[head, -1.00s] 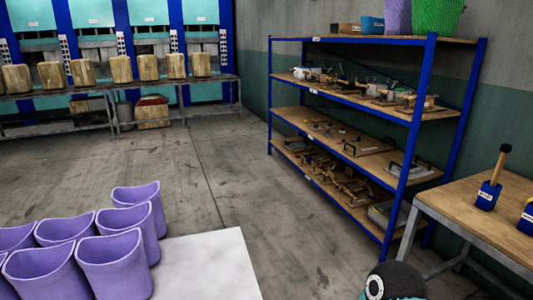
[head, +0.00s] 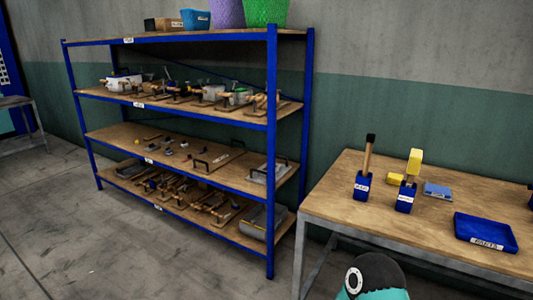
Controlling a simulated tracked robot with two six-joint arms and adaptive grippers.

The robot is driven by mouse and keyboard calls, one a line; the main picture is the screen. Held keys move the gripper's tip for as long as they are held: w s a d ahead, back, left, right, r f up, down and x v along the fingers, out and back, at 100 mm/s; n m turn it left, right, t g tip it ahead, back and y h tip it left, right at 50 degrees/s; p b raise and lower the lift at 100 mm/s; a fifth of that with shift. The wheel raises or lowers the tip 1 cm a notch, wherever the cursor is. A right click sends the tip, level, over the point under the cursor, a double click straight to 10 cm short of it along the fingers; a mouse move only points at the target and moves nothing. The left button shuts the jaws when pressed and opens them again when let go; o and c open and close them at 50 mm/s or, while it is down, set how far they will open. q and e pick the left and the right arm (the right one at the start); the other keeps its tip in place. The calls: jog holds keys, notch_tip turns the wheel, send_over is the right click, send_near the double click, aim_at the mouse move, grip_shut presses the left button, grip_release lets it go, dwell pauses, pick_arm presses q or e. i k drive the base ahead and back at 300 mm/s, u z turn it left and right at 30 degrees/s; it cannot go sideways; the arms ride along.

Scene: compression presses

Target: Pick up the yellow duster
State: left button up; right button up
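On the wooden table at the right, a yellow piece (head: 414,162) stands upright in a blue labelled holder (head: 406,197). It looks like the yellow duster, but it is small and I cannot be sure. A smaller yellow block (head: 395,178) lies close to the left of that holder. Neither of my grippers is in view. Only a teal and black rounded part of my own arm shows at the bottom edge, in front of the table.
The wooden table (head: 345,212) also holds a blue holder with a wooden-handled tool (head: 363,184), a blue-grey block (head: 437,190) and a blue tray (head: 486,233). A blue-framed shelf (head: 271,180) with tools stands left of it. Grey floor (head: 70,230) is clear at the left.

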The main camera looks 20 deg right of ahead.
aim_at(414, 165)
jog(key=z, duration=0.55)
jog(key=i, duration=1.15)
jog(key=z, duration=0.65)
jog(key=k, duration=0.75)
jog(key=z, duration=0.2)
jog(key=i, duration=0.85)
jog(key=u, duration=0.1)
